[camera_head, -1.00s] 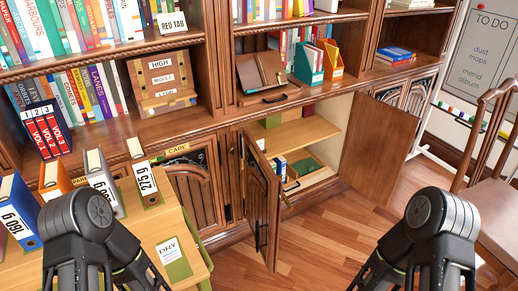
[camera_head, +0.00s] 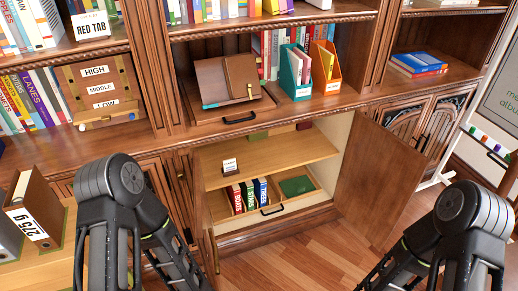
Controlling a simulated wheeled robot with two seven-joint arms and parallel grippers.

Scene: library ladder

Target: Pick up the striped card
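I cannot make out a striped card in this view. A small white card on a brown holder (camera_head: 230,166) stands on the shelf inside the open lower cabinet; its markings are too small to tell. Below it, an inner drawer (camera_head: 266,208) holds a few upright red, green and blue books (camera_head: 249,195) and a flat green item (camera_head: 297,186). Black links of both my arms show at the lower left and lower right. Both grippers are out of view below the picture.
The cabinet's right door (camera_head: 376,182) stands open. Above are a brown slanted stand (camera_head: 228,82), a teal file holder (camera_head: 296,72) and an orange one (camera_head: 325,68). Wooden floor (camera_head: 300,262) is clear in front.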

